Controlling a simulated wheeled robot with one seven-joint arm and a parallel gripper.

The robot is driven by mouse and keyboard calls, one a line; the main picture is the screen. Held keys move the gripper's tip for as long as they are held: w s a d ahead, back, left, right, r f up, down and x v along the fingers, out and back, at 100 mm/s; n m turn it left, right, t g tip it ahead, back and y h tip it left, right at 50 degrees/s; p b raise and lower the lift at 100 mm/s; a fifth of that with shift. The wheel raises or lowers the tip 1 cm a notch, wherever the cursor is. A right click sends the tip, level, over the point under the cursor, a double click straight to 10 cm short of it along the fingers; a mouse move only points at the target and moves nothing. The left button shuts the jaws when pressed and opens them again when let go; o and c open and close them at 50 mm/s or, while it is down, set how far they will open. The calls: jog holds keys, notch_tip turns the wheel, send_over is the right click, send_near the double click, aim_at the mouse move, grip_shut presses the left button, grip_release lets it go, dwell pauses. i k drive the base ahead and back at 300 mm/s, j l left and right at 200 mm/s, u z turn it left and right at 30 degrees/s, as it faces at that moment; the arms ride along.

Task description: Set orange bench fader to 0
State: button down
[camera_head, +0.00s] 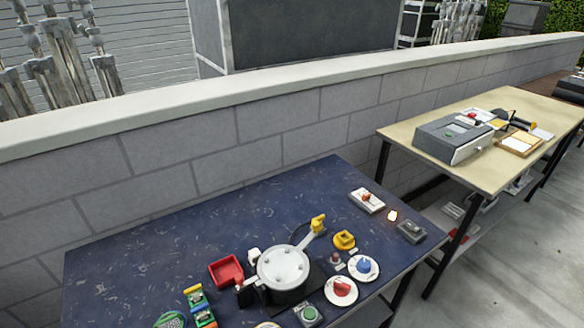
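A small white box (370,203) with an orange-red knob (366,197) on top sits at the back right of the dark blue bench (150,250). It looks like the orange bench fader, but its scale and exact setting are too small to read. My gripper is not in view.
A block wall (280,125) runs behind; the bench's back left is clear.

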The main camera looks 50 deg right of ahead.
aim_at(366, 196)
jog(key=z, duration=1.2)
